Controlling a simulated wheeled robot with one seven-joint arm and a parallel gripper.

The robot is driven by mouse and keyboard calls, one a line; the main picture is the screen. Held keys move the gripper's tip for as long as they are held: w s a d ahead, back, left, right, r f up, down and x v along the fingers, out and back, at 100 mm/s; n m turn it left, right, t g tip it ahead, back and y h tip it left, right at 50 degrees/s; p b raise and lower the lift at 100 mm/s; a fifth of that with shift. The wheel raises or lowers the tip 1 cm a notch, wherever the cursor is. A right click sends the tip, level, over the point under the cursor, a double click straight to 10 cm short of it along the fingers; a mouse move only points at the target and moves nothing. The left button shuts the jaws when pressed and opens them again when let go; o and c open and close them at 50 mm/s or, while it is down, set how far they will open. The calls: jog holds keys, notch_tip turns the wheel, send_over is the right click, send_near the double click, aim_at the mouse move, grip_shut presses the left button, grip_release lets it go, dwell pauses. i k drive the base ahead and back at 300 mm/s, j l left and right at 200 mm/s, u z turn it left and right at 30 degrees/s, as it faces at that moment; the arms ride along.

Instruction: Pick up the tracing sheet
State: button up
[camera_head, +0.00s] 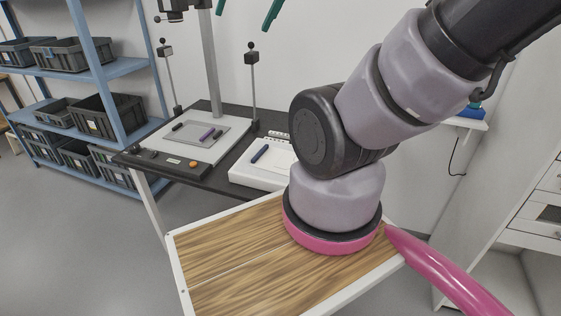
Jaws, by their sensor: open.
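I cannot tell for sure which thing is the tracing sheet. A pale sheet-like surface (280,158) lies on a low white box (245,176) on the dark bench, with a dark blue stick-shaped item (259,153) on it. My arm's dark joint hides the right part of this box. Two green fingers of my gripper (242,22) show at the top edge. They stand apart and empty, high above the bench, and the rest of the gripper is out of frame.
A dark bench (135,158) carries a stand with a grey plate (206,144), several small items, an upright column (211,60) and two posts. Blue shelves (98,50) with grey bins stand left. A wood-topped surface (230,245) under my arm is clear. White drawers (545,205) stand right.

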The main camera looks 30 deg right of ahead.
aim_at(191, 132)
jog(key=i+j+z, duration=0.1)
jog(key=z, duration=0.25)
jog(key=j+z, duration=0.15)
jog(key=z, duration=0.2)
jog(key=i+j+z, duration=0.1)
jog(key=z, duration=0.25)
jog(key=i+j+z, duration=0.15)
jog(key=j+z, duration=0.15)
jog(key=j, duration=0.65)
jog(key=j+z, duration=0.3)
jog(key=j, duration=1.35)
jog(key=i+j, duration=0.1)
jog(key=j, duration=0.55)
